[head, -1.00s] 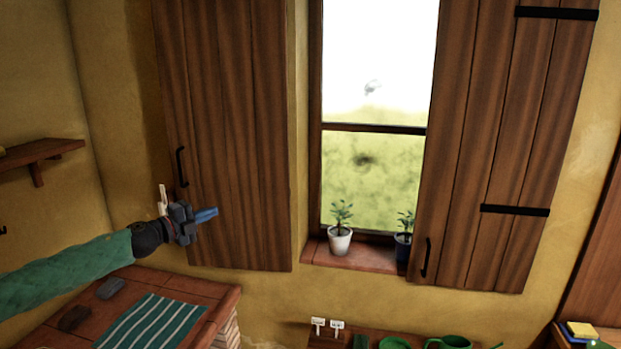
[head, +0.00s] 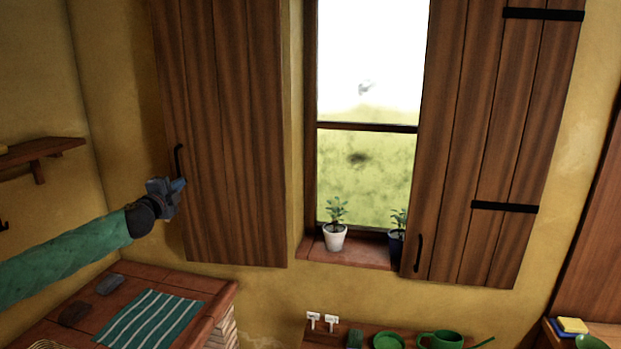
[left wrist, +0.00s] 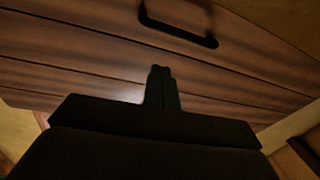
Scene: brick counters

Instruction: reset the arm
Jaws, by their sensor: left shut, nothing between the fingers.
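My left arm comes in from the left in a green sleeve. My left gripper (head: 178,186) is shut and empty, in front of the left wooden shutter (head: 235,130), a little below its black handle (head: 178,160). In the left wrist view the closed fingers (left wrist: 160,72) point toward the shutter planks (left wrist: 90,60), with the dark handle (left wrist: 180,32) beyond them. I cannot tell whether the fingertips touch the wood. My right gripper is not in view.
A brick counter (head: 195,285) with a striped cloth (head: 152,318) lies below the arm. A window sill (head: 350,252) holds two potted plants. The right shutter (head: 485,150) stands beside the window. A wall shelf (head: 45,150) is at the left. Green dishes stand on a lower surface.

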